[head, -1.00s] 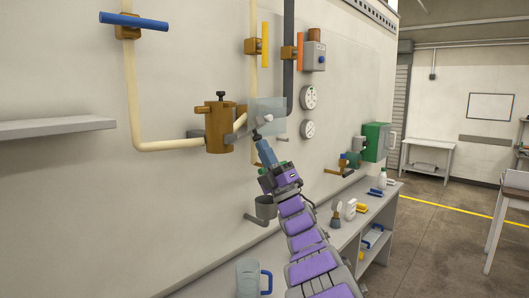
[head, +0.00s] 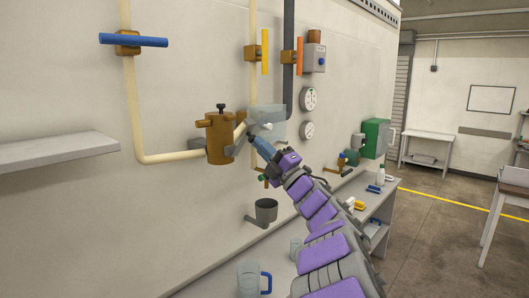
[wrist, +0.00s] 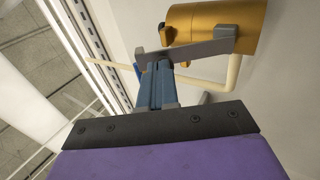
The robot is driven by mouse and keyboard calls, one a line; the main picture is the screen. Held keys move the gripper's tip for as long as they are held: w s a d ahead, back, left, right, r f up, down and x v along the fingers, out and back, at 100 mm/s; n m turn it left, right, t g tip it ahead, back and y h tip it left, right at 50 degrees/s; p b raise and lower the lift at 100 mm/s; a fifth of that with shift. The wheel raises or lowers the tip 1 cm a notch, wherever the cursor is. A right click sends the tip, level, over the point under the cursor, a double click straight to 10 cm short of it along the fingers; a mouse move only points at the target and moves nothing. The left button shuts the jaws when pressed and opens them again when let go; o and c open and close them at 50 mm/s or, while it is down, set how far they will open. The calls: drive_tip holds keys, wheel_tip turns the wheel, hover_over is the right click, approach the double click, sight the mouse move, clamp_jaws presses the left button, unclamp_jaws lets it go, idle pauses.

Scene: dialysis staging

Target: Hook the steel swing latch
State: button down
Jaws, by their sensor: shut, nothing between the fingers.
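The steel swing latch (wrist: 192,52) is a flat grey bar in the wrist view, lying across the side of a brass cylinder (wrist: 240,28). In the head view the cylinder (head: 219,138) is on the wall pipe, and the latch (head: 236,148) shows as a small grey bar at its right side. My gripper (wrist: 153,62) is shut and empty, its blue fingers at the latch's left end. I cannot tell whether they touch it. In the head view my gripper (head: 252,139) is just right of the cylinder. The latch's far end is partly hidden.
A clear panel (head: 267,114) is close behind and above my gripper. A cream pipe (head: 128,90) runs down to the cylinder. A grey cup (head: 266,210) is on the wall below. A clear jug (head: 248,280) stands on the bench. A shelf (head: 55,152) juts out at left.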

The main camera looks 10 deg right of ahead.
sight(251, 129)
drive_tip(key=r+g+p, duration=0.1)
drive_tip(key=p, duration=0.2)
drive_tip(key=w+r+g+h+p, duration=0.1)
drive_tip(key=p, duration=0.2)
drive_tip(key=a+r+g+h+p, duration=0.1)
drive_tip(key=r+p, duration=0.1)
drive_tip(key=p, duration=0.1)
drive_tip(key=shift+w+a+r, duration=0.1)
drive_tip(key=shift+w, duration=0.25)
drive_tip(key=p, duration=0.1)
drive_tip(key=g+h+p, duration=0.1)
drive_tip(key=p, duration=0.1)
drive_tip(key=shift+w+a+r, duration=0.2)
drive_tip(key=shift+w+r, duration=0.1)
drive_tip(key=shift+r, duration=0.05)
drive_tip(key=shift+w+a+f+p, duration=0.15)
drive_tip(key=shift+p, duration=0.2)
drive_tip(key=shift+f+b, duration=0.3)
drive_tip(key=shift+b, duration=0.05)
